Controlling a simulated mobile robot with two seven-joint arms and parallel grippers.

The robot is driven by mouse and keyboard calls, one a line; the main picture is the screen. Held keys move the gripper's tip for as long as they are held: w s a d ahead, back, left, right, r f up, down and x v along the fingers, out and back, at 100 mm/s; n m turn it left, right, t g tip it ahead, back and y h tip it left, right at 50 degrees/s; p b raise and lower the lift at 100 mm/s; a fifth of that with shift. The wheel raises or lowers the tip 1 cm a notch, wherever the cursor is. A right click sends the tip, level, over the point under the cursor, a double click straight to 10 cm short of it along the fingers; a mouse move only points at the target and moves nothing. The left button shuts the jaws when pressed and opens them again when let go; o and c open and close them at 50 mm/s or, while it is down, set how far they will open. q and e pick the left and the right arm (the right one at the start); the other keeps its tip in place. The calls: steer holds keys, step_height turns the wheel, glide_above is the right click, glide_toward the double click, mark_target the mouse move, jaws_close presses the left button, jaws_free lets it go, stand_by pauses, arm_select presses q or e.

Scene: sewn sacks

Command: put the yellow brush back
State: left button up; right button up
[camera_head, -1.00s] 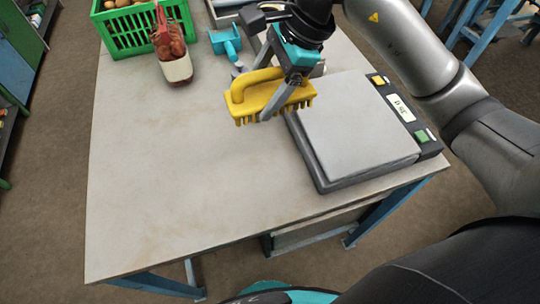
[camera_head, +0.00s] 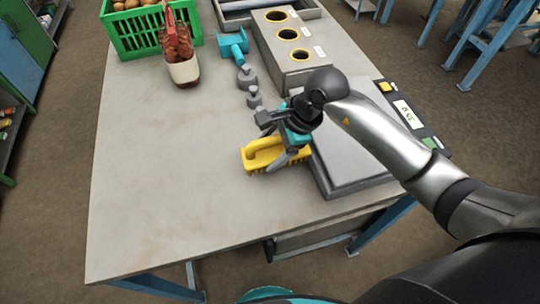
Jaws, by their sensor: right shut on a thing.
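The yellow brush (camera_head: 262,153), with a looped handle and short bristles, is in my right gripper (camera_head: 284,150). The gripper is shut on it from above, and the arm reaches in from the right. The brush is at the left edge of the grey scale, low over or on the table; I cannot tell whether its bristles touch. The gripper hides the brush's right part. My left gripper does not show.
The scale (camera_head: 350,160) stands right of the brush. Behind are a grey block with three yellow-rimmed holes (camera_head: 300,65), grey weights (camera_head: 247,79), a teal scoop (camera_head: 232,46), a red net sack (camera_head: 183,68) and a green crate (camera_head: 140,40). The table's front left (camera_head: 160,200) is clear.

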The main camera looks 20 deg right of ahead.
mark_target(275, 153)
steer(key=shift+f, duration=1.5)
steer(key=shift+f, duration=0.1)
steer(key=o, duration=1.1)
steer(key=shift+c, duration=0.2)
steer(key=v, duration=1.2)
